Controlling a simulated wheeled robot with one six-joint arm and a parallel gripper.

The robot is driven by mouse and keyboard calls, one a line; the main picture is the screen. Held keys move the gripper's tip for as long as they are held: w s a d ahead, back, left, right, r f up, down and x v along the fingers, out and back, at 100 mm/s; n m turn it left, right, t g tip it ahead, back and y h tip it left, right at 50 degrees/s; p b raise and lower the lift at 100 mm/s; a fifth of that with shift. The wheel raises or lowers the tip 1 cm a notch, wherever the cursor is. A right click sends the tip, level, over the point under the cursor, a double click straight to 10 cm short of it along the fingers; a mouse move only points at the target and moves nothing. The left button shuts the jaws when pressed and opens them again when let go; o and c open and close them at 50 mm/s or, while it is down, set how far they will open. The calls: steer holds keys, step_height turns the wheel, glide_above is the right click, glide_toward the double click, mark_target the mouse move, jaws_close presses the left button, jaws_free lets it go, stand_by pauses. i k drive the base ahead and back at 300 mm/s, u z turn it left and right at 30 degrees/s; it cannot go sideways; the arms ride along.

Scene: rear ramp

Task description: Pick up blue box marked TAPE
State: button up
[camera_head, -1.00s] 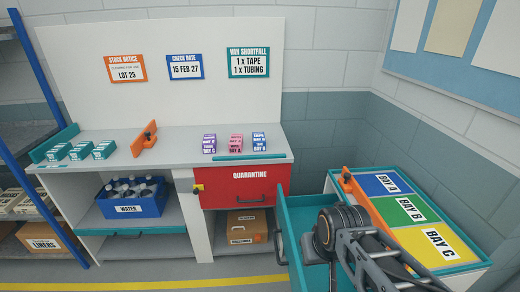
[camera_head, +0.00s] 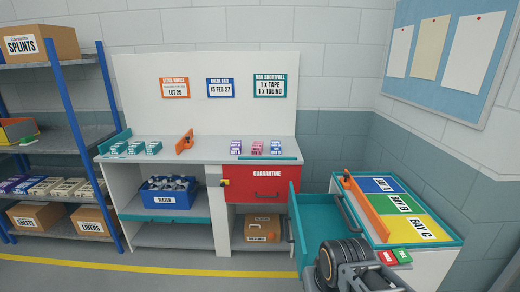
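The blue box (camera_head: 275,147) with a white label is small and stands on the grey counter (camera_head: 215,151), at the right end of a row with pink and purple boxes. Its lettering is too small to read now. My arm's dark wrist (camera_head: 342,260) shows at the bottom, in front of the open teal drawer and well short of the counter. The gripper's fingers cannot be made out, so whether they are open or shut does not show. Nothing touches the blue box.
The purple box (camera_head: 236,147) and pink box (camera_head: 257,147) stand beside it. An open teal drawer (camera_head: 328,217) juts out below right. The bay cabinet (camera_head: 452,240) is at right. Teal boxes (camera_head: 135,148) and an orange divider (camera_head: 185,142) are left. Floor is clear at left.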

mark_target(275, 145)
steer(key=u, duration=0.7)
steer(key=i, duration=0.95)
steer(key=u, duration=0.65)
steer(key=i, duration=1.1)
steer(key=z, duration=0.35)
steer(key=i, duration=0.75)
steer(key=z, duration=1.25)
steer(key=i, duration=0.6)
steer(key=z, duration=0.55)
